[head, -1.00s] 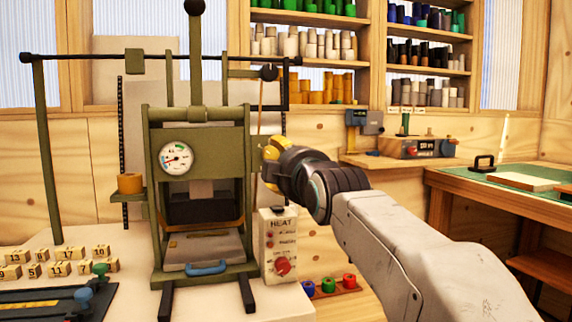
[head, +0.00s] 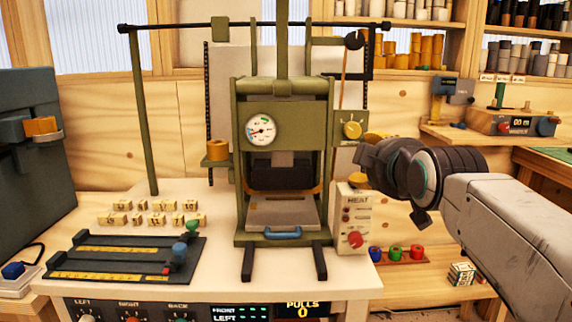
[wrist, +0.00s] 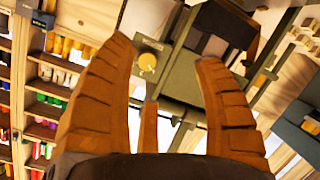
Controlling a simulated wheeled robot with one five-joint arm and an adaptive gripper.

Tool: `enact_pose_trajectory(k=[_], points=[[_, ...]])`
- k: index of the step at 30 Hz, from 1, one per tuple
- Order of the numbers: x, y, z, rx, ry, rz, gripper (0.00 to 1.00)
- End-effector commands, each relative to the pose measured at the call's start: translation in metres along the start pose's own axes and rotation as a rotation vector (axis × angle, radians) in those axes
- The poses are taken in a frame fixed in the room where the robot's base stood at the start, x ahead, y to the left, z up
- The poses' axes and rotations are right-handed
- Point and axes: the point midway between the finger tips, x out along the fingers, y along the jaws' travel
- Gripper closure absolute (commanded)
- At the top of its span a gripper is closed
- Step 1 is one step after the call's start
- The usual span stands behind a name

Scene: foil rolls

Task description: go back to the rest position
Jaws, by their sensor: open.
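My gripper (wrist: 165,90) is open in the wrist view, its ridged orange-brown fingers spread apart with nothing between them. In the head view my arm comes in from the right, and the gripper end (head: 375,150) is in front of the wall, just right of the green press (head: 285,130). The fingers are mostly hidden there behind the dark wrist. A yellow knob (head: 352,130) on the press's right side is close to the gripper in the picture; it also shows in the wrist view (wrist: 147,62), beyond the fingers.
The heat control box (head: 353,215) stands below the gripper, right of the press. Red, green and blue rolls (head: 396,252) sit on a small rack. Numbered blocks (head: 150,215) and a slotted dark plate (head: 125,258) lie left. Shelves with rolls (head: 410,50) are behind.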

Motion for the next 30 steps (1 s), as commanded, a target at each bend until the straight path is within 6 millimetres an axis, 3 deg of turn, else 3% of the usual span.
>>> enact_pose_trajectory(k=[1, 11, 24, 30], points=[[-0.014, 0.006, -0.007, 0.034, -0.040, -0.032, 0.38], [-0.085, -0.022, 0.027, 0.272, -0.339, -0.213, 0.38], [-0.209, -0.056, 0.067, 0.540, -0.766, -0.336, 0.38], [-0.248, -0.066, 0.078, 0.607, -0.894, -0.349, 0.38]])
